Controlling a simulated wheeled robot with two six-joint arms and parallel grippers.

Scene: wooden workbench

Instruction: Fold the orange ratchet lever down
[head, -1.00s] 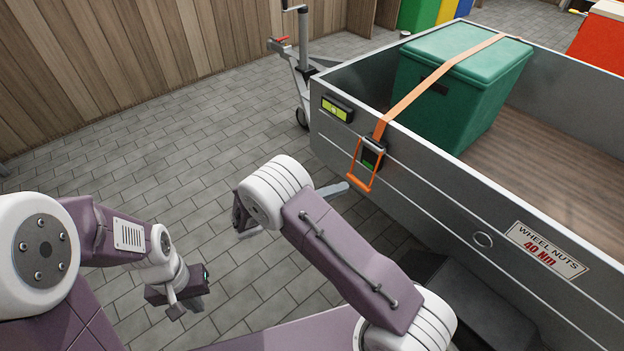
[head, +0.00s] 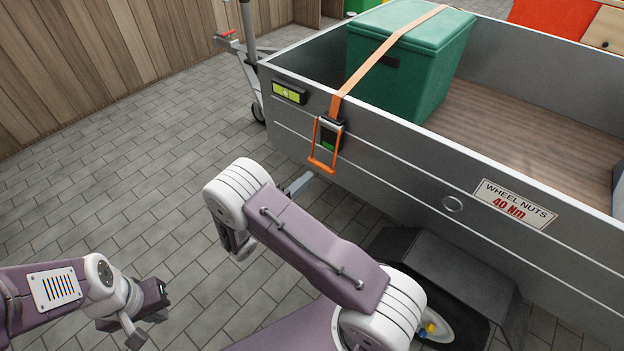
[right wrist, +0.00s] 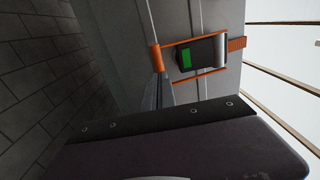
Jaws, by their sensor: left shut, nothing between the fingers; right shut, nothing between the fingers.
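The orange ratchet lever (head: 322,166) is a U-shaped frame on the black ratchet (head: 330,134), outside the grey trailer wall. Its crossbar is at the lower end in the head view; its exact angle to the wall is unclear. In the right wrist view the lever's crossbar (right wrist: 155,57) lies left of the ratchet body with its green patch (right wrist: 187,59). My right gripper (head: 308,177) is shut and empty, its tip just below the crossbar; my forearm hides the rest. Its narrow fingers (right wrist: 160,80) show near the crossbar. My left gripper (head: 135,338) is shut and empty, low at left.
An orange strap (head: 385,62) runs from the ratchet over a green box (head: 415,75) in the trailer (head: 400,150). A level (head: 289,92) is on the wall. A wheel and fender (head: 440,270) sit below. The paved floor (head: 150,170) at left is clear.

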